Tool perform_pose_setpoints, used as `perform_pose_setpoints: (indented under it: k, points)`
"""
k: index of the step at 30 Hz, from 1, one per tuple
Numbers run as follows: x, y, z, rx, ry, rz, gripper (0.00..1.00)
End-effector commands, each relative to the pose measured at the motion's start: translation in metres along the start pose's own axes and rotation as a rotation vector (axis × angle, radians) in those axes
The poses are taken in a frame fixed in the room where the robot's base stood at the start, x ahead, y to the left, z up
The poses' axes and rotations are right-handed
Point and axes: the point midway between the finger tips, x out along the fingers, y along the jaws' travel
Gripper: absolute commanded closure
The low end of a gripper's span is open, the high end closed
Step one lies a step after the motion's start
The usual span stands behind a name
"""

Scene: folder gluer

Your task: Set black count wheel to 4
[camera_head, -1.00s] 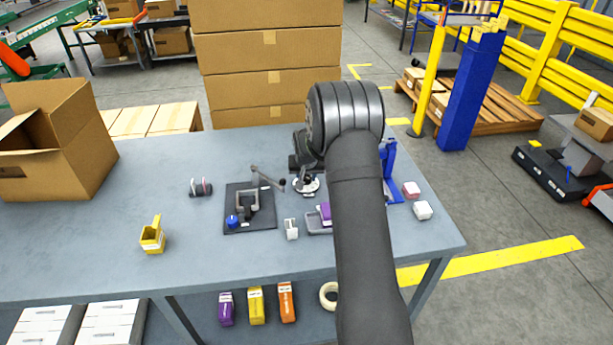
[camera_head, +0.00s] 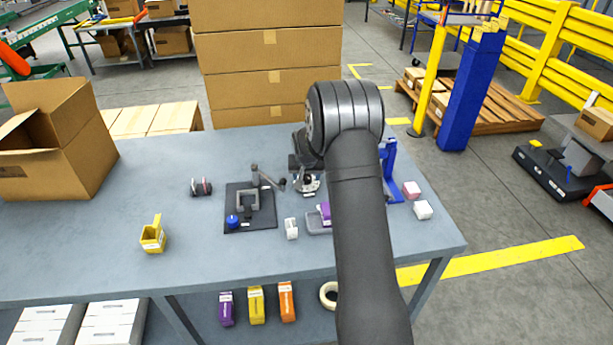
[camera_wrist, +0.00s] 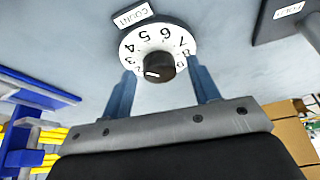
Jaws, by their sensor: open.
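The count dial (camera_wrist: 158,40) is a white disc with black numerals, beside a label reading COUNT (camera_wrist: 133,15). Its black knob (camera_wrist: 158,66) carries a white mark on the side toward my gripper, pointing toward the lower left; the numeral there is hidden or unclear. The 3 and 4 show at the dial's left side. My gripper (camera_wrist: 162,72) is open, its blue-grey fingers on either side of the knob, with gaps visible. In the head view the dial (camera_head: 309,186) is partly covered by my gripper.
A dark plate with a clamp fixture (camera_head: 248,207) stands left of the dial. A grey tray (camera_head: 317,222) with a purple item, a white holder (camera_head: 291,228) and a blue stand (camera_head: 391,172) are close by. A yellow bin (camera_head: 153,236) sits at left on open table.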

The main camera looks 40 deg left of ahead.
Motion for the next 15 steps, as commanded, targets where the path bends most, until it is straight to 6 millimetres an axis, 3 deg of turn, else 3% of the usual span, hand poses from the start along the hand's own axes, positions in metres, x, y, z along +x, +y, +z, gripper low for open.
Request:
perform_pose_setpoints:
  k: [5,15]
  points:
    - [-0.019,0.0,-0.002,0.0,0.004,-0.001,0.44]
    - [-0.089,0.0,-0.001,0.0,0.004,-0.001,0.44]
